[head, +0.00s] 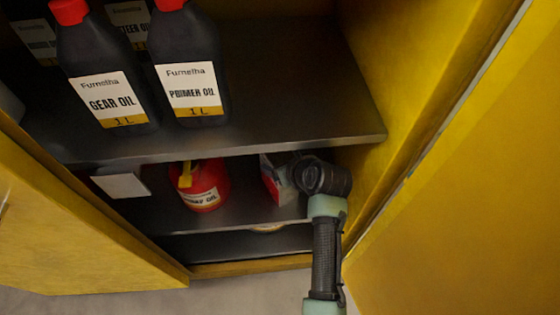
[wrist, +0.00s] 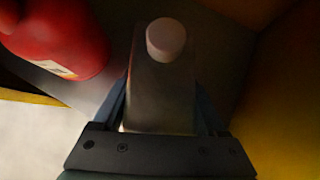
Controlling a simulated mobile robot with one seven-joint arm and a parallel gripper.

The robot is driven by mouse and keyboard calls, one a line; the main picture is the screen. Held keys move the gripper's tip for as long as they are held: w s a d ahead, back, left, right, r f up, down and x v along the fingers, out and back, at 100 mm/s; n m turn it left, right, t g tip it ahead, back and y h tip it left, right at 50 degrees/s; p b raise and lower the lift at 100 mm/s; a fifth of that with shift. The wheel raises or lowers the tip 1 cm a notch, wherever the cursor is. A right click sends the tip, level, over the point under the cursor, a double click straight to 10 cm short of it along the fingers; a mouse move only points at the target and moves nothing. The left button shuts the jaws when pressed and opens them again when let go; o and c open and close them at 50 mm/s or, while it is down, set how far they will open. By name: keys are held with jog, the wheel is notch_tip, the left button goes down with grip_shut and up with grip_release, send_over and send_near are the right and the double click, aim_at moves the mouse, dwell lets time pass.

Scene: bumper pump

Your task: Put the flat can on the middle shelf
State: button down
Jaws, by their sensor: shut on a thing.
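The flat can (wrist: 160,95) is a pale grey, flat-sided container with a round pinkish cap, seen from above in the wrist view. My gripper (wrist: 163,105) is shut on it, a finger along each side. In the head view, a red and white can (head: 276,183), apparently the same one, shows beside my wrist, over the middle shelf (head: 242,211) and below the upper shelf's edge. My wrist and the upper shelf partly hide it. I cannot tell whether its base touches the shelf.
A red oil can (head: 206,186) with a yellow spout stands left on the middle shelf; it shows close by in the wrist view (wrist: 62,38). Black bottles (head: 190,65) stand on the upper shelf (head: 290,135). The yellow cabinet wall (head: 400,110) is close on the right.

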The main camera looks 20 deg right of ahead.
grip_release()
jog(key=shift+f, duration=0.1)
jog(key=s+d+r+p, duration=0.1)
jog(key=s+p, duration=0.4)
jog(key=s, duration=0.8)
jog(key=shift+d, duration=0.2)
jog(key=shift+w, duration=0.1)
